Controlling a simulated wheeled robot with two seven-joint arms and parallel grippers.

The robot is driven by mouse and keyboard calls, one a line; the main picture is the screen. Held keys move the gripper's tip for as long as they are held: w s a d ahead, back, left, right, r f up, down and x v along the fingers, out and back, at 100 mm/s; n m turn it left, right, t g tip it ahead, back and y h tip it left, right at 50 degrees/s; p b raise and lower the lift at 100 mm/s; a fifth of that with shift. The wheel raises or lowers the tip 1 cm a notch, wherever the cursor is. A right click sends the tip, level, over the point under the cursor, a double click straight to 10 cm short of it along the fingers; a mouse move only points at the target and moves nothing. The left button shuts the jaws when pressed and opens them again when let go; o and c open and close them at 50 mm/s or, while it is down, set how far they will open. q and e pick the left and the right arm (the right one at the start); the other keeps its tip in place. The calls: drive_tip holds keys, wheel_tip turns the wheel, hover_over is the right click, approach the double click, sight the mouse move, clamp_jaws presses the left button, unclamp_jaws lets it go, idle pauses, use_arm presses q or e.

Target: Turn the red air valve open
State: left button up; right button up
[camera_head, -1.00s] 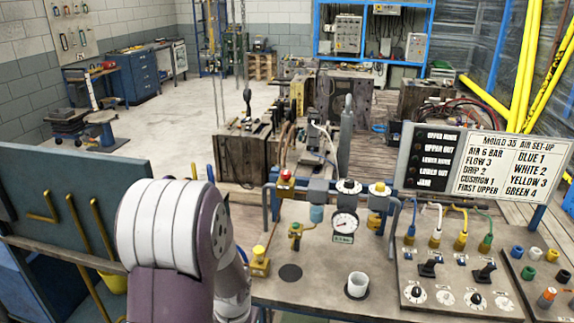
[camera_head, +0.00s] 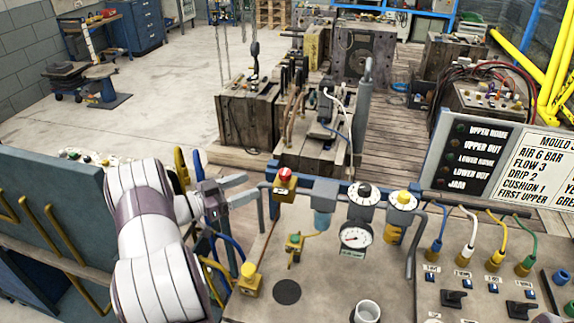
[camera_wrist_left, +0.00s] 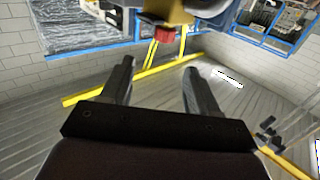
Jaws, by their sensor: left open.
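The red air valve (camera_head: 285,175) is a red knob on a pale yellow body, at the left end of the row of air fittings on the bench. In the left wrist view a red part with a yellowish body, which looks like the valve (camera_wrist_left: 165,34), is at the top, beyond the fingers. My left gripper (camera_head: 250,187) is just left of the valve, its fingers pointing towards it. It is open, with nothing between the fingers (camera_wrist_left: 159,66), and appears apart from the valve. My right gripper is not in view.
Right of the valve are a black-and-white dial (camera_head: 364,195), a pressure gauge (camera_head: 356,236) and a yellow knob (camera_head: 403,199). A sign board (camera_head: 500,160) stands at right above coloured hoses.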

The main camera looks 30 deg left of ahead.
sight(286, 171)
use_arm(q)
drive_tip(key=p+x, duration=0.3)
drive_tip(key=x, duration=0.8)
drive_tip(key=shift+w+a+p, duration=0.15)
drive_tip(key=shift+w+p, duration=0.15)
drive_tip(key=shift+p, duration=0.1)
drive_tip(key=shift+w+d, duration=0.2)
drive_tip(key=shift+w+f, duration=0.25)
drive_tip(key=shift+w, duration=0.05)
drive_tip(key=c, duration=0.9)
